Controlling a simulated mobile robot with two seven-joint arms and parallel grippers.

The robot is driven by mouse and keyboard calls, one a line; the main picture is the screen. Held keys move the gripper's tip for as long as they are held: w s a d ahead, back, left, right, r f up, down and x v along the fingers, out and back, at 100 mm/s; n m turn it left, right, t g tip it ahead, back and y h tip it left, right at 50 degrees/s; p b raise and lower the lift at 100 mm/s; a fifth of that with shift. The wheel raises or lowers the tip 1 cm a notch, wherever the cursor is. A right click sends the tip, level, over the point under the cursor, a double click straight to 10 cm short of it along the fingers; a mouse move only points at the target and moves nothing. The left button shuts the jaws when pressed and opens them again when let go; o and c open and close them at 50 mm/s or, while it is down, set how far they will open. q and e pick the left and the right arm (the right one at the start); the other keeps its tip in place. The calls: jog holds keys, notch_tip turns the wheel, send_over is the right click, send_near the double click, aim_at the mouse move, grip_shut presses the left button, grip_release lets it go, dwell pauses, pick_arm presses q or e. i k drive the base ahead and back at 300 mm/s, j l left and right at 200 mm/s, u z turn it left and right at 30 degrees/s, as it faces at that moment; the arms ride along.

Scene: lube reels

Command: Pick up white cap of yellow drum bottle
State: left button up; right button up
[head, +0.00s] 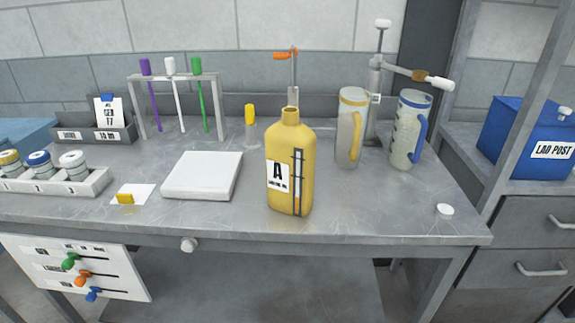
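The yellow drum bottle (290,165) stands upright near the middle front of the grey table, with a label "A" on its front. Its neck is uncapped. A small round white cap (445,210) lies on the table near the right front edge, well to the right of the bottle and apart from it. Neither of my grippers shows in the head view.
Two jugs (351,127) (410,130) and a grey pump stand (375,100) are behind the bottle to the right. A white square pad (203,175) lies left of it. The table (380,200) is clear around the cap. A blue box (530,140) stands on the right.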

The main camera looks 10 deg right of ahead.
aim_at(444, 211)
jog(key=z, duration=1.4)
